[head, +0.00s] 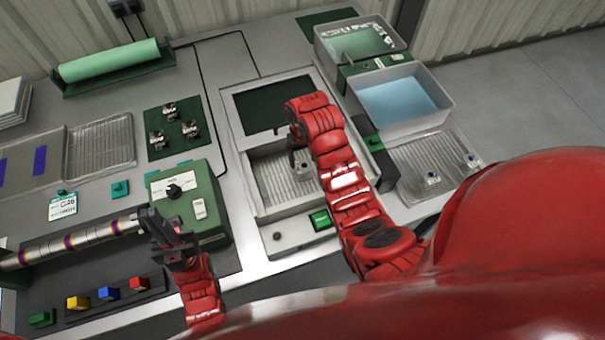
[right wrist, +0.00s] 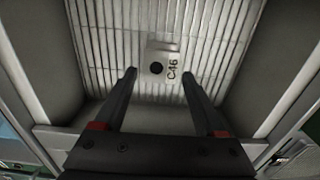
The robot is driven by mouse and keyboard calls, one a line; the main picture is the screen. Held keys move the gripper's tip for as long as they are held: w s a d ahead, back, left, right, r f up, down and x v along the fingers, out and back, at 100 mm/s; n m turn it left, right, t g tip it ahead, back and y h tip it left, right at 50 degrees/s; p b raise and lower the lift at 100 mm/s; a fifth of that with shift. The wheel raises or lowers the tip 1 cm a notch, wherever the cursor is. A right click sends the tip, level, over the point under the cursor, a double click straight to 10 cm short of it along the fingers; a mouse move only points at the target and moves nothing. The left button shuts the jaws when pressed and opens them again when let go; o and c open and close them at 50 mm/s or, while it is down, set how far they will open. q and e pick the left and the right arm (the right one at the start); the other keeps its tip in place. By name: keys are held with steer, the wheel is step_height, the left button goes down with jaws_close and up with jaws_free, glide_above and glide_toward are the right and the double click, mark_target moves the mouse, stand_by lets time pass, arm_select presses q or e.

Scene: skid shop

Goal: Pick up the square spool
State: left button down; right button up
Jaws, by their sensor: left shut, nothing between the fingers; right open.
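The square spool (right wrist: 157,66) is a small pale grey block with a dark round hole and the marking C46. It sits on the ribbed floor of a grey tray (head: 262,212). In the right wrist view my right gripper (right wrist: 159,79) is open, with one finger on each side of the spool's near part and nothing gripped. In the head view my right gripper (head: 299,146) points down into the tray, and the arm partly hides the tray and spool. My left gripper (head: 152,222) is shut and empty, beside the end of a banded metal tube.
A green box with a black knob (head: 190,200) stands between my left gripper and the tray. A bin of blue liquid (head: 440,118) and a ribbed drain tray (head: 413,160) are to the right. The banded tube (head: 70,243) lies at left, behind several coloured blocks.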

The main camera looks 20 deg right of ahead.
mark_target(302, 166)
steer(key=shift+f, duration=0.1)
step_height(302, 166, down, 4)
steer(key=p, duration=0.3)
steer(key=shift+s+r, duration=0.1)
steer(key=shift+r, duration=0.15)
steer(key=shift+f, duration=0.75)
jaws_close()
steer(key=shift+r, duration=0.15)
